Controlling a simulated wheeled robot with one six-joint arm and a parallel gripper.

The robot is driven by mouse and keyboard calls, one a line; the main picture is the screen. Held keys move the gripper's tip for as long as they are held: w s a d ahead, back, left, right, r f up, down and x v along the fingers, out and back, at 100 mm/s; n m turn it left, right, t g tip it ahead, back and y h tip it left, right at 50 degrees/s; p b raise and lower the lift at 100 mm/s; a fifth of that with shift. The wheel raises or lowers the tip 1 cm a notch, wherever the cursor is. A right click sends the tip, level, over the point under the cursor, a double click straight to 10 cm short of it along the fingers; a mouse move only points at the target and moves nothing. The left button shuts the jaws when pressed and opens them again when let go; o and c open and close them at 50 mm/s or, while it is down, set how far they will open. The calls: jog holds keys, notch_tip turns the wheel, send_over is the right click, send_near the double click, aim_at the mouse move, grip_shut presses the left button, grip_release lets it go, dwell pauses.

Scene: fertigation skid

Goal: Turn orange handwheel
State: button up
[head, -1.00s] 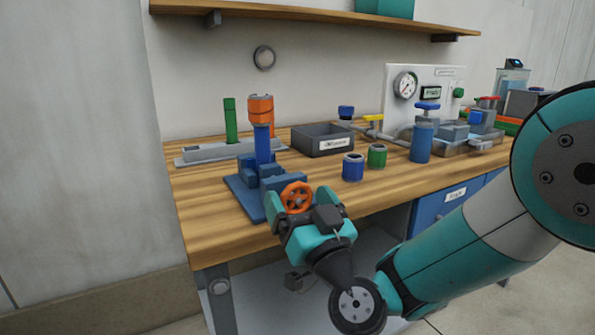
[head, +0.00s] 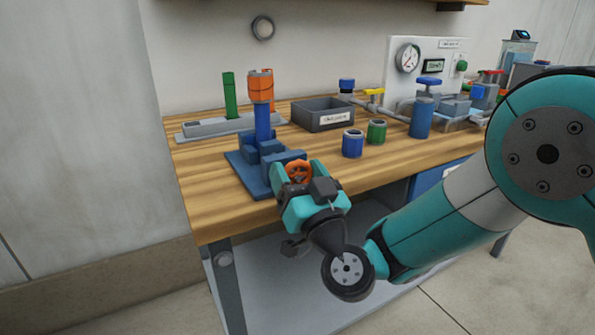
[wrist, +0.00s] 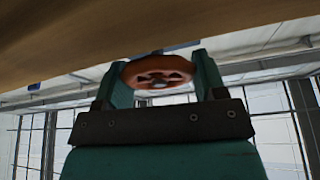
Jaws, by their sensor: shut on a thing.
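The orange handwheel (head: 299,172) sits at the front of a blue fixture (head: 247,172) near the bench's front edge. My gripper (head: 295,176) is at the wheel, with one teal finger on each side of its rim. In the wrist view the wheel (wrist: 158,72) lies between the two fingertips (wrist: 160,76), and the jaws are shut on it. Part of the wheel is hidden by the fingers. A blue post with an orange cap (head: 261,88) stands upright on the same fixture behind the wheel.
A grey bin (head: 322,114), a blue can (head: 353,143) and a green can (head: 376,131) stand to the right on the wooden bench (head: 215,205). A green post (head: 230,95) stands on a grey base at the back left. The front left of the bench is clear.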

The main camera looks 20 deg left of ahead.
jog(key=m+p, duration=0.1)
jog(key=p, duration=0.1)
jog(key=m+h+p, duration=0.1)
jog(key=m+p, duration=0.1)
jog(key=shift+r+t, duration=0.35)
jog(key=shift+t, duration=0.05)
jog(key=shift+f+m+t+h+p, duration=0.3)
jog(key=shift+m+h+p, duration=0.2)
jog(key=shift+m+p, duration=0.1)
jog(key=o, duration=0.9)
jog(key=shift+f, duration=0.1)
